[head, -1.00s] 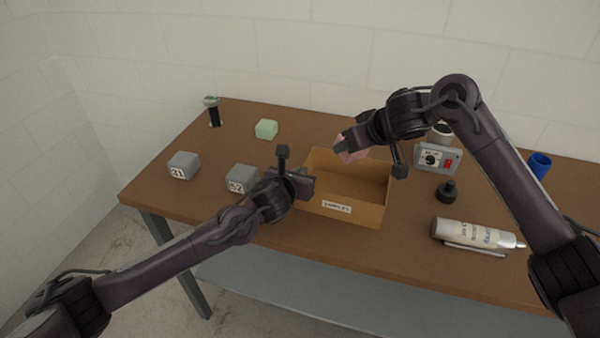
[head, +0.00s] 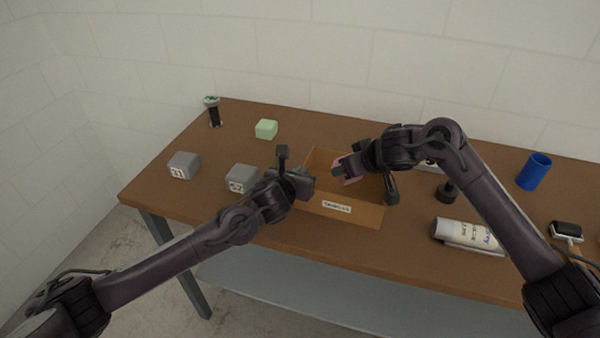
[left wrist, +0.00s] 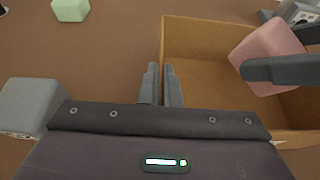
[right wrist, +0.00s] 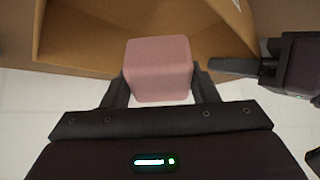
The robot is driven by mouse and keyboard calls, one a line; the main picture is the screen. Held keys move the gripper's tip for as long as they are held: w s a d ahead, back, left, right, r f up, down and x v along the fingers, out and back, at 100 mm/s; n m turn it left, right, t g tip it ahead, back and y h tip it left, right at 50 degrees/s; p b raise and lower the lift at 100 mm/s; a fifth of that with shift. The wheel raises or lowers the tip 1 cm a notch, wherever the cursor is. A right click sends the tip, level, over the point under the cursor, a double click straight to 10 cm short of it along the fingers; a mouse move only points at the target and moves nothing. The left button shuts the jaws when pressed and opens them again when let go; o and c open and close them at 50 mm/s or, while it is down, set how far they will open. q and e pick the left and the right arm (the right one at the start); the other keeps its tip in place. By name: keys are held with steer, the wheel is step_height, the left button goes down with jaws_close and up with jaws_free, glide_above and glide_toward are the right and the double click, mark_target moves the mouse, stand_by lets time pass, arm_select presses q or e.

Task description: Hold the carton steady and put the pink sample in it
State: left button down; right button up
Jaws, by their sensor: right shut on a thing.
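The open brown carton (head: 345,208) stands on the table with a white label on its front wall; it also shows in the left wrist view (left wrist: 205,35). My left gripper (head: 305,180) is at the carton's left wall; in the left wrist view its fingers (left wrist: 160,85) are close together with the thin wall between them. My right gripper (right wrist: 158,90) is shut on the pink sample (right wrist: 158,68), a block. In the head view the sample (head: 347,170) is over the inside of the carton, partly hidden by the gripper. The carton's right side is partly hidden by my right arm.
Grey blocks (head: 184,165) (head: 242,178) and a green block (head: 266,129) are left of the carton. A spray can (head: 465,234), a black knob-like piece (head: 447,191) and a blue cup (head: 534,171) are to the right. The left front table area is clear.

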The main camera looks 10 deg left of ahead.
steer(key=shift+f, duration=1.5)
steer(key=o, duration=1)
steer(key=shift+o, duration=0.2)
steer(key=v, duration=1.2)
steer(key=shift+a, duration=0.1)
arm_select(q)
steer(key=c, duration=1.6)
jaws_free()
steer(key=shift+o, duration=0.2)
